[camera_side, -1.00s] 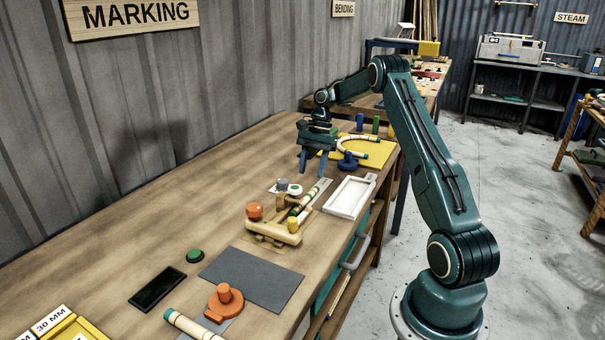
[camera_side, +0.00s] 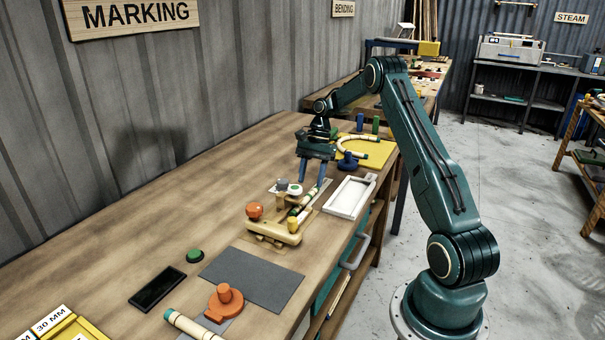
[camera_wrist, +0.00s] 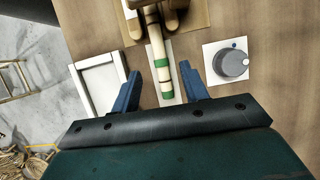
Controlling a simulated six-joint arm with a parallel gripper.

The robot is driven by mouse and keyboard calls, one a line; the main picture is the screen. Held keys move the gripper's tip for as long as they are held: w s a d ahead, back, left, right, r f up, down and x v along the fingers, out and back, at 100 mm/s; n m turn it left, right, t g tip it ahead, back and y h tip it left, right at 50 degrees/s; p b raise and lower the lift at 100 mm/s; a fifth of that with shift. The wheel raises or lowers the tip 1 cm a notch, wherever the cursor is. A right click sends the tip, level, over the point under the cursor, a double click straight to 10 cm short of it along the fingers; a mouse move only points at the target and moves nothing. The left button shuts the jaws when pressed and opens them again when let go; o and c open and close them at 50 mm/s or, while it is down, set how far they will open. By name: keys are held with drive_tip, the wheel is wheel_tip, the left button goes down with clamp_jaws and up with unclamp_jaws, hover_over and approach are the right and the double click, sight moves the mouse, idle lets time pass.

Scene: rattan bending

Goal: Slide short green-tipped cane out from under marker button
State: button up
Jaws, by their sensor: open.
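The short cane (camera_wrist: 157,50) is cream with green bands and a green tip, and in the wrist view it runs up into the wooden marking fixture (camera_wrist: 177,22). The cane's upper end is hidden there, under a white part at the picture's top edge. My gripper (camera_wrist: 160,86) is open, with one blue finger on each side of the cane's green-tipped end and a visible gap to each. In the side view my gripper (camera_side: 312,178) is over the far end of the cane (camera_side: 307,200). The fixture (camera_side: 272,232) carries an orange knob and a yellow peg.
A white tray (camera_side: 366,184) lies right of the cane. A grey knob (camera_wrist: 231,64) on a white plate stands on the cane's other side. Behind my gripper are a blue clamp (camera_side: 347,161) and a curved cane on a yellow board (camera_side: 377,153). A grey mat (camera_side: 252,279) lies in front.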

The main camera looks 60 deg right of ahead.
sight(308, 196)
drive_tip(key=shift+x, duration=2.45)
clamp_jaws()
